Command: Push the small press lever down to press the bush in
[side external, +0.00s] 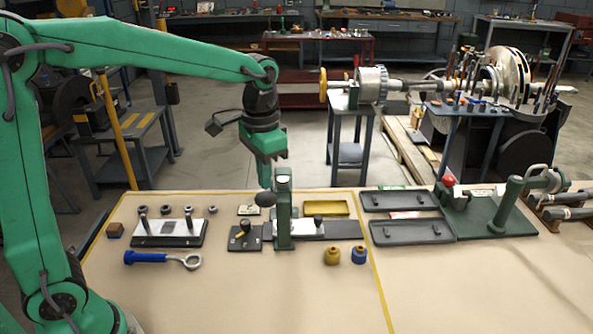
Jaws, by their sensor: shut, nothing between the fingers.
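The small press is a green upright column (283,222) on the bench. A dark ball knob (265,199), which looks like the end of its lever, sticks out to the column's left. My gripper (266,184) is shut and empty, pointing down just above the knob and close to the column's left side. I cannot tell whether the fingertips touch the knob. The bush is not clearly visible; a dark plate with a brass-coloured piece (245,226) lies left of the column.
A block with pins (170,230) and a blue-handled eye tool (160,258) lie left. Yellow (332,256) and blue (359,254) small parts stand in front. Dark trays (400,200) and a larger green fixture (508,210) are right.

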